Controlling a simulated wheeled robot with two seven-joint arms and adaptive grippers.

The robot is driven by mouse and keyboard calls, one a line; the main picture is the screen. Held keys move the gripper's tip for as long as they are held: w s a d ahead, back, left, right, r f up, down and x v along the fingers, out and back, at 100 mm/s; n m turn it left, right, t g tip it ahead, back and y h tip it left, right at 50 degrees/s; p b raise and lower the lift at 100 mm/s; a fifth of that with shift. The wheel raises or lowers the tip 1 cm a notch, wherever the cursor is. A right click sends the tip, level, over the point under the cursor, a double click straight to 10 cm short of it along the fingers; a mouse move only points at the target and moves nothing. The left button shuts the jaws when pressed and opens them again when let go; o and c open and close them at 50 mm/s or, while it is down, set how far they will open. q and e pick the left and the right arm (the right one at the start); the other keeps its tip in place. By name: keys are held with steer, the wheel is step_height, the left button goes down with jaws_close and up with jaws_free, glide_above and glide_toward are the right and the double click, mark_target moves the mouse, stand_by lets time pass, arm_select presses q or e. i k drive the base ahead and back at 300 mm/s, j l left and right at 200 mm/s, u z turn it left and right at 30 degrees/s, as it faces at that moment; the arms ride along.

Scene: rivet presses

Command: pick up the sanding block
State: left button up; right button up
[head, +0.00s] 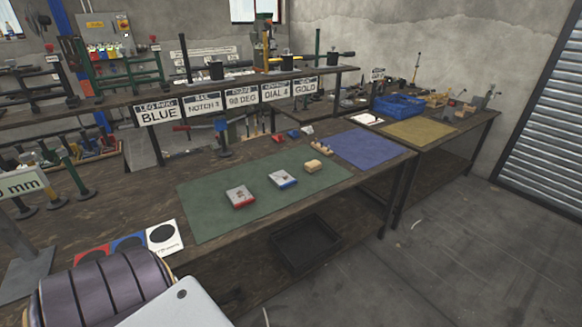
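A small tan block (313,165), which looks like the sanding block, lies at the right end of the green mat (215,203) on the workbench. It rests flat with open mat on its left side, and nothing touches it that I can see. Neither of my grippers is in view. Only a part of my own body shows at the bottom left, well away from the block.
A red-edged box (240,195) and a blue-edged box (282,179) lie left of the block. A small pegged wooden piece (322,148) stands behind it. A blue mat (368,148) is to the right. A shelf with labelled signs (240,97) overhangs the back.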

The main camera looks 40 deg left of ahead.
mark_target(314, 166)
steer(key=u, duration=1.2)
